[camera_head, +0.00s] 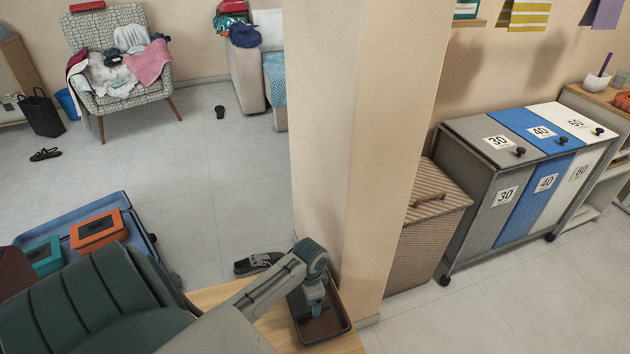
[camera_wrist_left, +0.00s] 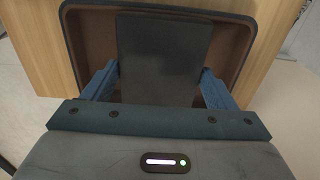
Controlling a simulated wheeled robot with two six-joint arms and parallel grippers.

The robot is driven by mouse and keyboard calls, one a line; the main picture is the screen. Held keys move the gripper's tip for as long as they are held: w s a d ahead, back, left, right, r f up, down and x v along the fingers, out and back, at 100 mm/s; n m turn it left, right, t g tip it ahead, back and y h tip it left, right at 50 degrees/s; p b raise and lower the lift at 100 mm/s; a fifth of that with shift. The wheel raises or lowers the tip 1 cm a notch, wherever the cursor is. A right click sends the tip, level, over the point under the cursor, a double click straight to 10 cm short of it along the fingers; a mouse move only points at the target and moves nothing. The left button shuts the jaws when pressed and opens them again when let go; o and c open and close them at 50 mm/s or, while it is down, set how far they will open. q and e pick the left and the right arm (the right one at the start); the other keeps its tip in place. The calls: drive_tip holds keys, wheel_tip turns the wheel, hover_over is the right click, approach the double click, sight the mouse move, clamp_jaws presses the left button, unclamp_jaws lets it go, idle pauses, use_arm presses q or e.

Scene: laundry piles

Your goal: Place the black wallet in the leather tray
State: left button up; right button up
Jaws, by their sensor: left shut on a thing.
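The leather tray (camera_head: 325,328) is a dark-rimmed brown tray on a wooden surface at the bottom middle of the head view. It also shows in the left wrist view (camera_wrist_left: 236,45). My left gripper (camera_head: 314,306) points down over the tray. In the left wrist view its two blue fingers (camera_wrist_left: 158,88) are at the sides of the flat black wallet (camera_wrist_left: 163,48), shut on it. The wallet lies within the tray's outline; I cannot tell whether it touches the tray floor. In the head view the wallet is hard to make out under the gripper. My right gripper is not in view.
A beige pillar (camera_head: 350,130) stands just behind the tray. The wooden surface (camera_head: 212,296) is narrow around it. A black shoe (camera_head: 258,263) lies on the floor beyond. A blue case (camera_head: 70,217) with orange and teal boxes is at left; a wicker hamper (camera_head: 425,235) is at right.

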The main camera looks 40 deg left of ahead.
use_arm(q)
drive_tip(key=shift+w+d+f, duration=0.1)
drive_tip(key=shift+w+d, duration=0.4)
wheel_tip(320, 180, down, 3)
drive_tip(key=shift+r, duration=0.1)
drive_tip(key=shift+f, duration=0.35)
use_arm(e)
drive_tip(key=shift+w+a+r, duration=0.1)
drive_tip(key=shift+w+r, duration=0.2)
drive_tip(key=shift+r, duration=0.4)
use_arm(q)
drive_tip(key=o, duration=1)
drive_tip(key=shift+c, duration=0.2)
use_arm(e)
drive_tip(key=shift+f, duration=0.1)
use_arm(q)
drive_tip(key=shift+r, duration=0.35)
wheel_tip(320, 180, up, 11)
drive_tip(key=shift+r+p, duration=0.2)
drive_tip(key=shift+p, duration=0.25)
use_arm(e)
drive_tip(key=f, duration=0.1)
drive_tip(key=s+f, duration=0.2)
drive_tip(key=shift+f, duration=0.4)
